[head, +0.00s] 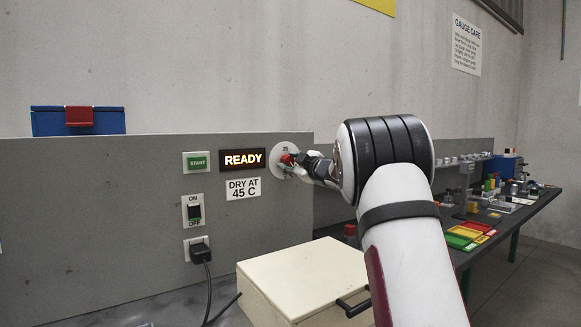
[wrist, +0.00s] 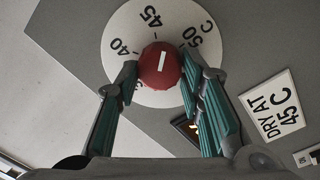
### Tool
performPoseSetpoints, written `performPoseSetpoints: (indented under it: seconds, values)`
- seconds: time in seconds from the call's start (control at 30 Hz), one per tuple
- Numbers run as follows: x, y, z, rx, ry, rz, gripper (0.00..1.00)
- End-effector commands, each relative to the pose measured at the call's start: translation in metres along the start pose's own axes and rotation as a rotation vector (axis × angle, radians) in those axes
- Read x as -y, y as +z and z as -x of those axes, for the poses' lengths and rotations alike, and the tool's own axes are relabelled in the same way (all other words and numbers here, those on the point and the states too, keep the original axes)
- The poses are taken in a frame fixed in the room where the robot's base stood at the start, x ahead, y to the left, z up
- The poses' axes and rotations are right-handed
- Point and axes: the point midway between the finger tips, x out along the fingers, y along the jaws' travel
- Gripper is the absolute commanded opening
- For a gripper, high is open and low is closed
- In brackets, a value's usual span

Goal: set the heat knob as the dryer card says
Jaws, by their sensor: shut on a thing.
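The heat knob is red with a white line, and it shows in the wrist view (wrist: 160,69) and the head view (head: 287,159). It sits on a white round dial (wrist: 120,25) marked 40, 45 and 50 C in the wrist view. The line points up and slightly right, between 45 and 50 and nearer 45. My gripper (wrist: 158,80) is shut on the knob, one finger on each side. The lower dial marks are partly hidden. The dryer card (head: 243,189) reads "DRY AT 45 C"; it also shows in the wrist view (wrist: 271,105).
A lit READY display (head: 243,160), a green START button (head: 197,162) and an ON/OFF switch (head: 194,212) are on the grey panel. A plug with a cable (head: 200,252) is below. A cream box (head: 305,278) stands under my gripper. A bench (head: 520,207) with parts is at right.

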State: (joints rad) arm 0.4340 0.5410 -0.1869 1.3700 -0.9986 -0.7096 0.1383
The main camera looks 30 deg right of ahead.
Motion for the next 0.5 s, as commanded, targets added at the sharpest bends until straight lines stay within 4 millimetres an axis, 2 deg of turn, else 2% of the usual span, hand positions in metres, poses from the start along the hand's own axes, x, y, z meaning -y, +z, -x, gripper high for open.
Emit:
performPoseSetpoints:
  seconds: [0.2, 0.5]
  values:
    - [0.0026, 0.0007, -0.0007, -0.011, 0.001, 0.171, 0.07]
    - [0.0026, 0.0004, -0.0005, -0.019, 0.002, 0.323, 0.07]
